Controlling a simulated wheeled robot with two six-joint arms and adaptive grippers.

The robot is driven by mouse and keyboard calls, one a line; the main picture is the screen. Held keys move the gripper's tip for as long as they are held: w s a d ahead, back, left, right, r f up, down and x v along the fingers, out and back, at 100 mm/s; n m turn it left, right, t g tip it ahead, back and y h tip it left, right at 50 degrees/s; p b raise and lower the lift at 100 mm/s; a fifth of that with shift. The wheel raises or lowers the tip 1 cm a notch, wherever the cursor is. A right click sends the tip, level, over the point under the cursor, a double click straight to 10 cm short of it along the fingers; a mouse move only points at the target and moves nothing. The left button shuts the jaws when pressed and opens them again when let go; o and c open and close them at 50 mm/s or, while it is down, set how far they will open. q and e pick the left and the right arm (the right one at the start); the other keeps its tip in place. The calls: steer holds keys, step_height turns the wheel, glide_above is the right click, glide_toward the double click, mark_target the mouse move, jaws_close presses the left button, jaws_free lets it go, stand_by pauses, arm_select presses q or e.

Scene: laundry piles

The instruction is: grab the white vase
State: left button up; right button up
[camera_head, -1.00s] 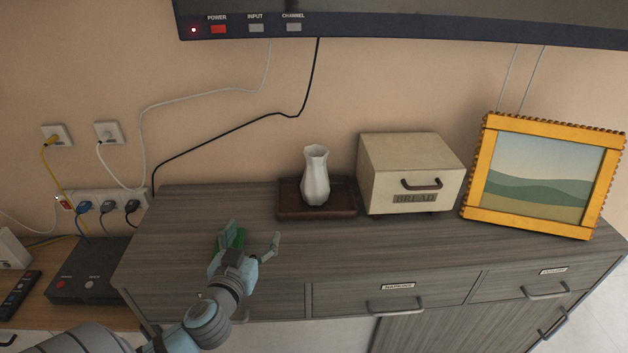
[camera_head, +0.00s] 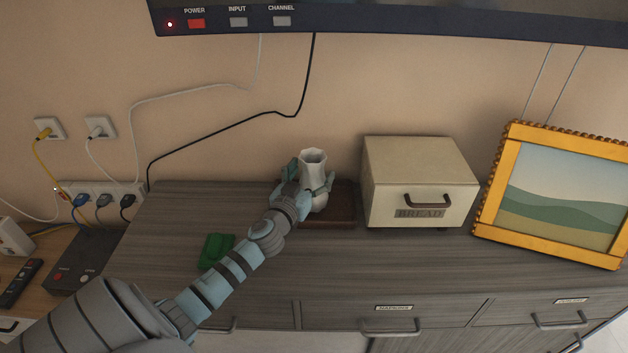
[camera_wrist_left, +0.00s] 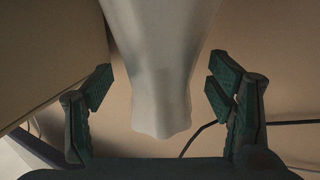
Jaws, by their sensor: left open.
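The white vase (camera_head: 314,172) stands upright on a dark brown tray (camera_head: 338,219) on the grey wooden cabinet. My left gripper (camera_head: 309,185) is at the vase with one finger on each side of it. In the left wrist view the vase (camera_wrist_left: 161,75) fills the middle, between the two green-padded fingers of my left gripper (camera_wrist_left: 162,100). Gaps show on both sides, so the fingers are open and apart from the vase. The gripper hides part of the vase's left side in the head view. My right gripper is not in view.
A cream bread box (camera_head: 420,183) stands just right of the tray. A framed picture (camera_head: 555,195) stands at the far right. A green object (camera_head: 215,249) lies on the cabinet top (camera_head: 172,215) beside my left arm. Cables run along the wall behind.

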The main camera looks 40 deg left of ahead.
arm_select(q)
steer(key=shift+x, duration=0.8)
steer(key=shift+w+r, duration=0.1)
steer(key=shift+r, duration=0.05)
steer(key=shift+s, duration=0.2)
steer(key=shift+c, duration=1.9)
steer(key=c, duration=1.2)
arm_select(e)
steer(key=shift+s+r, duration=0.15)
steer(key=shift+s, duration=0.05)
